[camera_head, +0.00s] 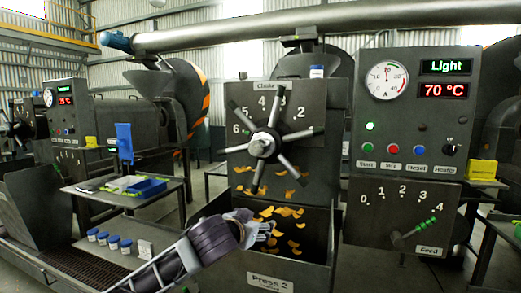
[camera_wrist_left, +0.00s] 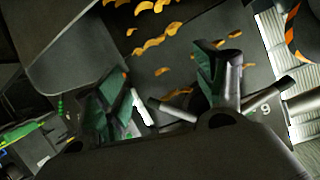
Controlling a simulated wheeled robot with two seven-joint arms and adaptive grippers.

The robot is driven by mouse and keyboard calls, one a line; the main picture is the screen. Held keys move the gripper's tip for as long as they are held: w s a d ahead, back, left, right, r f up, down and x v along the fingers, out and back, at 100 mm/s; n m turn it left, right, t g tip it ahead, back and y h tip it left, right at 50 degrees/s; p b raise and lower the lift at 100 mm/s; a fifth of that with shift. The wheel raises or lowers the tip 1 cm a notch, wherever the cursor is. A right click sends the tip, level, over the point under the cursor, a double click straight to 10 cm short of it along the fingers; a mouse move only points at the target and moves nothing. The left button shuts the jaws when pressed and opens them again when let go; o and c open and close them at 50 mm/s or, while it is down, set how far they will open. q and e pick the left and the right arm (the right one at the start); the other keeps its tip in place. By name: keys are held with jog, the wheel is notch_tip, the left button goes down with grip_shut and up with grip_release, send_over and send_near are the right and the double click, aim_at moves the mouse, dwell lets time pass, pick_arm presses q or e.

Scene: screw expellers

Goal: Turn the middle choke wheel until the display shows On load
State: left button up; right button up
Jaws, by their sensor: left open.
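The middle choke wheel (camera_head: 262,145) is a dark hub with several grey spokes on the Press 2 panel, with a scale of numbers around its top. The display (camera_head: 444,66) reads "Light" in green, above a red 70 °C readout. My left gripper (camera_head: 262,226) is below the wheel, in front of the bin of orange flakes, apart from the spokes in the head view. Its dark green fingers are spread in the wrist view (camera_wrist_left: 162,70), with grey spoke-like bars close by; contact cannot be told there. My right gripper is not in view.
A panel to the right holds a round gauge (camera_head: 387,80), coloured buttons and a green-handled feed lever (camera_head: 415,232). A yellow box (camera_head: 482,170) sits beside it.

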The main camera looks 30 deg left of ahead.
pick_arm(q)
notch_tip(320, 180, up, 12)
jog(key=a+f+t, duration=0.1)
jog(key=a+t, duration=0.1)
jog(key=n+t+y, duration=0.1)
jog(key=t, duration=0.1)
send_near(256, 147)
jog(key=shift+s+d+f, duration=0.1)
jog(key=shift+s+d, duration=0.15)
jog(key=shift+s, duration=0.2)
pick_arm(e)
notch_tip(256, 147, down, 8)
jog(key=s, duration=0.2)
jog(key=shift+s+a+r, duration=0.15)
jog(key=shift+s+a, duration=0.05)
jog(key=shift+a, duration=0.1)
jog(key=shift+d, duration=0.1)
